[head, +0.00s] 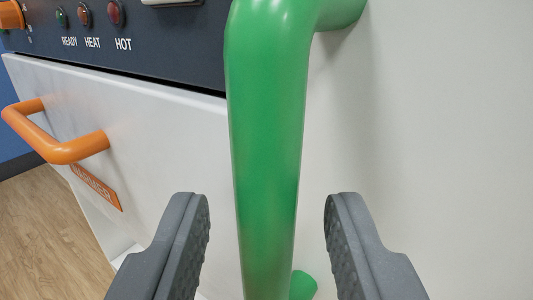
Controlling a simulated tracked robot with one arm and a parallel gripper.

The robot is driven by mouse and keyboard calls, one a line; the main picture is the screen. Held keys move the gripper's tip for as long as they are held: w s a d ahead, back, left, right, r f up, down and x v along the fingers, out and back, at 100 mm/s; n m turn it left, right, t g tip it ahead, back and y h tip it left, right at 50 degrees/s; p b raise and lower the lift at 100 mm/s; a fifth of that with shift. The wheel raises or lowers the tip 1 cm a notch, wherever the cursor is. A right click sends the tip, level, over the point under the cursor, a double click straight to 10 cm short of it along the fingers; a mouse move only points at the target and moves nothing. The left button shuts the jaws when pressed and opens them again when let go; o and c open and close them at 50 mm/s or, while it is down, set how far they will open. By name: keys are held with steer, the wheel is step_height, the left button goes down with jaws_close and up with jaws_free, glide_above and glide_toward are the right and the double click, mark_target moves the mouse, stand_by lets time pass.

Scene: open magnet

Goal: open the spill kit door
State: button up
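A thick green vertical bar handle (267,140) stands in the middle of the head view. Its upper end bends right to meet a plain pale panel (440,130), and a green lower mount shows near the bottom edge. My gripper (267,235) is open, with one grey finger on each side of the handle. Gaps show between the handle and both fingers. No lettering shows on the pale panel, so I cannot read whether it is the spill kit door.
At left is a white unit with an orange handle (62,145), an orange "WARMER" label (97,188) and a dark control panel (150,45) with indicator lights. Wooden floor (45,235) shows at lower left.

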steer(key=shift+w, duration=1)
jaws_close()
steer(key=shift+d, duration=0.15)
steer(key=shift+s, duration=0.1)
